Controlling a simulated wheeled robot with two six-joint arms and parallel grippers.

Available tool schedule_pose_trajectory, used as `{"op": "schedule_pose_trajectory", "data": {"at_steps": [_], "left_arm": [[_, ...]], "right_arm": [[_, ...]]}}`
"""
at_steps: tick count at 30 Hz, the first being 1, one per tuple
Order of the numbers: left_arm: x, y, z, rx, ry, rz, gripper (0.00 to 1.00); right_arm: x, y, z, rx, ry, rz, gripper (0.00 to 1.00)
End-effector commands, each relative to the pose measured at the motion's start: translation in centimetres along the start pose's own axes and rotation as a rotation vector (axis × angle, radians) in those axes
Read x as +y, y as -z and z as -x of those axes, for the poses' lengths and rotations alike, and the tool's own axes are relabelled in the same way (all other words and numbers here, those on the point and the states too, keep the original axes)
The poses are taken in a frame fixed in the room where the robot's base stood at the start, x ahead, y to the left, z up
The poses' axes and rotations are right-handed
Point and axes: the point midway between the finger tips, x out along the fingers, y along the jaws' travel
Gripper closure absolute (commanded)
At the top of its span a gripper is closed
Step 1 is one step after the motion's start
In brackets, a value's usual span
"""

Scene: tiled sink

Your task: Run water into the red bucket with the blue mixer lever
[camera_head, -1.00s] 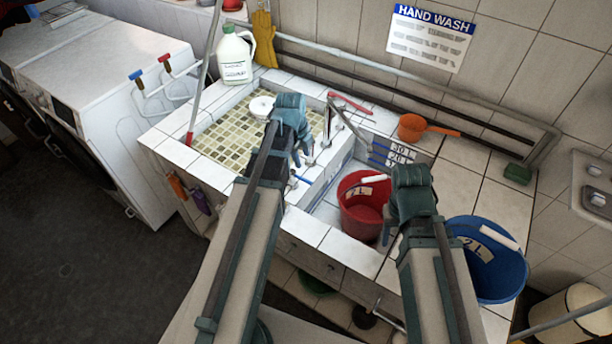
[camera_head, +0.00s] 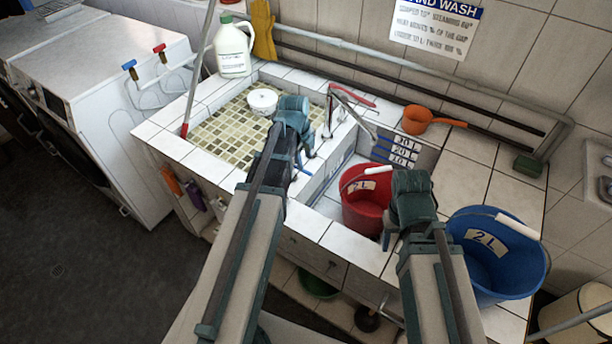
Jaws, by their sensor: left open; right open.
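The red bucket (camera_head: 360,212) stands upright in the right-hand basin, its white-gripped handle at the rim. The metal tap spout (camera_head: 356,118) slants from the basin divider towards the bucket. A red lever (camera_head: 352,96) shows at the tap's top. A small blue bit, perhaps the blue mixer lever (camera_head: 304,171), shows just below my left gripper (camera_head: 308,160), which is open and partly hides the divider there. I cannot tell whether they touch. My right gripper (camera_head: 387,238) is open, pointing down beside the red bucket's right side; its contact with the bucket is hidden.
A blue bucket (camera_head: 470,280) stands right of my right arm. An orange scoop (camera_head: 418,119) lies on the back ledge near a dark pipe. A white jug (camera_head: 233,50) stands at the back left. The left mosaic basin (camera_head: 228,131) holds a white round object (camera_head: 262,101).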

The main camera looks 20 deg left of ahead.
Motion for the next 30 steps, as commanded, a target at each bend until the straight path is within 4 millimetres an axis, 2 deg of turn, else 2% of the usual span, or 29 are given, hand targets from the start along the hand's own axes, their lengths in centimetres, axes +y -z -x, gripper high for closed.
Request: {"op": "schedule_pose_trajectory", "data": {"at_steps": [1,9,14,23,30], "left_arm": [[0.1,0.0,-1.5,0.000,0.000,0.000,0.53],[0.1,0.0,-5.1,0.000,0.000,0.000,0.53],[0.0,0.0,-6.0,0.000,0.000,0.000,0.53],[0.0,0.0,-5.9,0.000,0.000,0.000,0.53],[0.0,0.0,-5.9,0.000,0.000,0.000,0.96]], "right_arm": [[-0.1,0.1,-1.5,0.000,0.000,0.000,0.50],[-0.5,0.3,-5.0,0.000,0.000,0.000,0.50],[-0.6,0.3,-5.8,0.000,0.000,0.000,0.50],[-0.6,0.3,-5.7,0.000,0.000,0.000,0.50],[-0.6,0.3,-5.7,0.000,0.000,0.000,0.50]]}}
